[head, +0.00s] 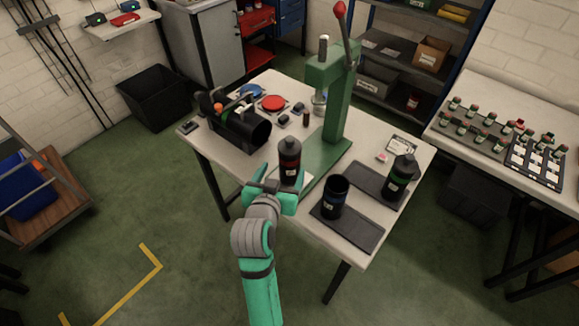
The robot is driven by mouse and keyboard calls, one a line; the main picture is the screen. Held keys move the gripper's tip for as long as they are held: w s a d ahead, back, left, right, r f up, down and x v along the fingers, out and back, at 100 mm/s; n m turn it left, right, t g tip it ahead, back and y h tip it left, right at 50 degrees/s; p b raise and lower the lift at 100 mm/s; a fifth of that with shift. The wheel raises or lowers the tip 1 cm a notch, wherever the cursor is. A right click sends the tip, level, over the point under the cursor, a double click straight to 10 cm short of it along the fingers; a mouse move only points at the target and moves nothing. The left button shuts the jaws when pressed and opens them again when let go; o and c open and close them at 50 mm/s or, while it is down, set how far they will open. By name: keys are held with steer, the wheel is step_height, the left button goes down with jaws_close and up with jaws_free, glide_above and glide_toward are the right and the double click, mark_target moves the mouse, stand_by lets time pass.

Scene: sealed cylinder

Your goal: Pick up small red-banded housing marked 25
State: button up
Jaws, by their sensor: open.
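A dark housing with a red band and a small white label (289,160) stands upright near the front left edge of the work table (375,144). The number on its label is too small to read. My gripper (272,190) is at the table's front edge, open, with its teal fingers spread just in front of and below this housing. The right finger overlaps the housing's base in the picture. I cannot tell whether the fingers touch it or reach around it.
A green press (333,100) stands behind the housing. A blue-banded housing (334,197) and a green-banded one (398,177) stand on dark trays at right. A black cylinder fixture (238,130) lies at left. A side bench (480,102) holds several small parts.

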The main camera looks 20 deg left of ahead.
mark_target(286, 164)
steer(key=x, duration=0.4)
steer(key=shift+f, duration=0.15)
steer(key=shift+d+f+x, duration=0.15)
steer(key=shift+x, duration=1.25)
steer(key=shift+d+f+x, duration=0.1)
steer(key=shift+d+x, duration=0.05)
steer(key=shift+x, duration=1.2)
steer(key=c, duration=1.5)
